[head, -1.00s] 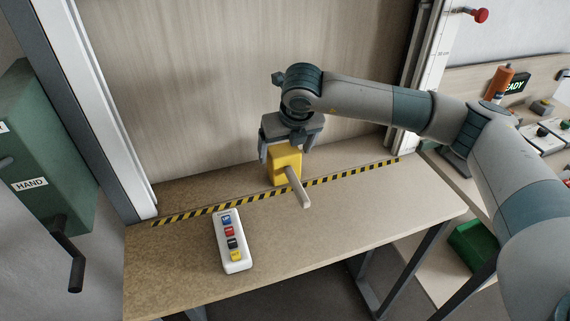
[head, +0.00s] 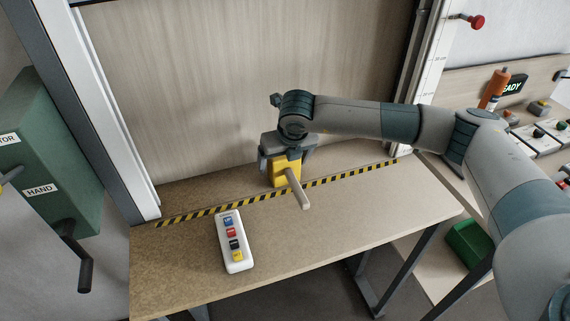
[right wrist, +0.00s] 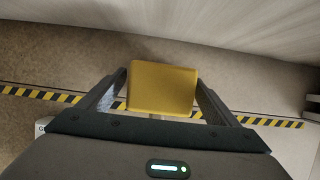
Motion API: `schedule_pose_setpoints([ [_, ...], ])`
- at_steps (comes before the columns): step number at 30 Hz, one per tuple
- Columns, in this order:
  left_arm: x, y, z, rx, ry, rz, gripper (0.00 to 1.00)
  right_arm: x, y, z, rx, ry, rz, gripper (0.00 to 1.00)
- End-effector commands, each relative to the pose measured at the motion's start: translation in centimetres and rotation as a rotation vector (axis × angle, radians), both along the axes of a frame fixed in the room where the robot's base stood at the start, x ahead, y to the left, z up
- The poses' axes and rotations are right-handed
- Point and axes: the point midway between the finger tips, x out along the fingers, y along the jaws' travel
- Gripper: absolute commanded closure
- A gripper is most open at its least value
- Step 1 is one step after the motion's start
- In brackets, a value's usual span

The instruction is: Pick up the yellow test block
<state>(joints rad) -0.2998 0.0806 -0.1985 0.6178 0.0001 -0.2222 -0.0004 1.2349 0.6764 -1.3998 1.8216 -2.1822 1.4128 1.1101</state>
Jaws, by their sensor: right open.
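The yellow test block (head: 282,176) stands on the wooden table behind the striped line, with a pale wooden handle (head: 299,192) sticking out toward the front. My right gripper (head: 286,172) has come down over the block from above and hides its upper part. In the right wrist view the block (right wrist: 161,86) lies between the two fingers (right wrist: 160,95), which are open, with a narrow gap showing on the left side. My left gripper is not in view.
A white remote (head: 234,243) with several coloured buttons lies at the table's front left. Black-and-yellow tape (head: 225,207) crosses the table (head: 380,215). A wooden panel (head: 220,80) rises behind. A green box (head: 45,150) with a crank is at left.

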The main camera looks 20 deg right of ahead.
Motion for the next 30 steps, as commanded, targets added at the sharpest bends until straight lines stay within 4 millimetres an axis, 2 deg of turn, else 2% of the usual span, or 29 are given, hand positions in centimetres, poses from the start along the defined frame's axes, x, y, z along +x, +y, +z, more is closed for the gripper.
schedule_pose_setpoints([
  [17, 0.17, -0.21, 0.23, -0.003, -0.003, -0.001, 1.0, 0.22, -0.03, -0.5, 0.0, -0.001, 0.001, 0.16],
  [21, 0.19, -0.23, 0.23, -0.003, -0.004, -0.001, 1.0, 0.23, -0.03, -0.49, 0.0, -0.001, 0.0, 0.49],
  [23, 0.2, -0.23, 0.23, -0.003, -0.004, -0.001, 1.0, 0.22, -0.03, -0.48, 0.0, -0.001, 0.0, 0.62],
  [30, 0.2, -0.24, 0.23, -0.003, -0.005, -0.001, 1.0, 0.24, -0.03, -0.44, 0.0, -0.002, 0.0, 0.62],
])
